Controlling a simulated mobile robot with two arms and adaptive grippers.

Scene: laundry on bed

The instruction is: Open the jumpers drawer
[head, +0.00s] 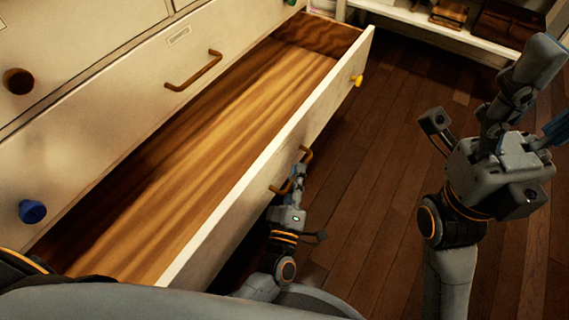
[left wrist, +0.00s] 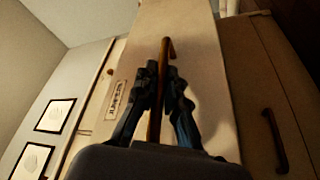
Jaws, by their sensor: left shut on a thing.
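A long wooden drawer (head: 235,130) stands pulled far out of a cream dresser, and its inside looks empty. My left gripper (head: 292,188) is at the outer face of its front panel, shut on the bronze bar handle (head: 306,154). In the left wrist view, the handle (left wrist: 155,112) runs between the two fingers. A label (left wrist: 116,101) that seems to read "JUMPERS" is to the left of the handle there. My right gripper (head: 525,110) is raised over the floor at the right, clear of the drawer, with its fingers apart and partly cut off by the frame edge.
A lower handle (left wrist: 275,140) shows in the left wrist view. The wooden floor (head: 375,150) is clear; a white shelf (head: 440,24) stands behind.

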